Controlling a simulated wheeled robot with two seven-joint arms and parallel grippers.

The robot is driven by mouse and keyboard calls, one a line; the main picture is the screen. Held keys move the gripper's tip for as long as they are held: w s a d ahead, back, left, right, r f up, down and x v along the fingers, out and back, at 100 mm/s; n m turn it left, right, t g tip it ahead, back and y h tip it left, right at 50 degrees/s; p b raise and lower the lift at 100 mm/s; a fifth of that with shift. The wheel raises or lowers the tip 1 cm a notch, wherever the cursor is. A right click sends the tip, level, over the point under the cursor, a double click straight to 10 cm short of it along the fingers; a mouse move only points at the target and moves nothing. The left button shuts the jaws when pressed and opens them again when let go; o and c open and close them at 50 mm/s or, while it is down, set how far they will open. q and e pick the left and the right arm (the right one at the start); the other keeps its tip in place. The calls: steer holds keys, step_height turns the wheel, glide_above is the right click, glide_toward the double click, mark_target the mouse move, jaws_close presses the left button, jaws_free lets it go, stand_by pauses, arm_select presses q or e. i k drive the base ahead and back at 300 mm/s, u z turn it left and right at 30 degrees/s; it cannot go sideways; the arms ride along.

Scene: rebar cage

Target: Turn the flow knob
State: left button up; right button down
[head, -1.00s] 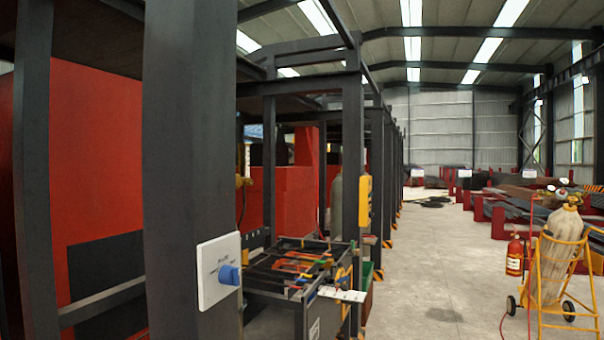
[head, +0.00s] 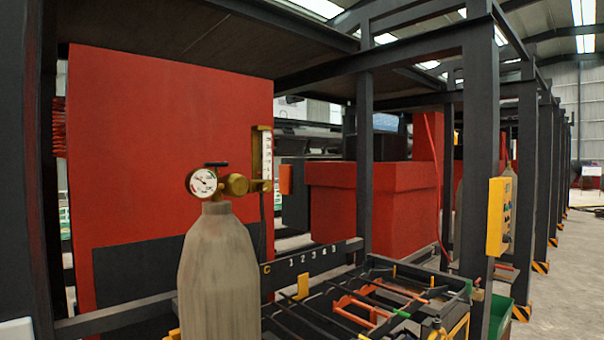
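A grey gas cylinder (head: 218,270) stands upright at the centre left. On its top sit a brass regulator (head: 236,185) and a round white dial gauge (head: 202,183) with a needle; its small markings cannot be read. A black bar handle (head: 216,164) lies above the regulator. To the right is an upright flow tube (head: 266,158) with a white scale in a brass frame. An orange block-like part (head: 285,180) sits beside the tube's lower end; I cannot tell whether it is the flow knob. Neither of my grippers is in view.
A dark steel post (head: 20,150) fills the left edge, with part of a white plate (head: 15,328) low on it. A rack of bars and tools (head: 380,300) stands right of the cylinder. A yellow control box (head: 500,215) hangs on a post. Open floor (head: 570,290) lies far right.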

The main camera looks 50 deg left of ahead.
mark_target(264, 187)
steer(key=u, duration=0.75)
steer(key=i, duration=1.15)
steer(key=u, duration=1.5)
steer(key=i, duration=0.35)
steer(key=z, duration=0.05)
steer(key=k, duration=0.3)
steer(key=u, duration=0.3)
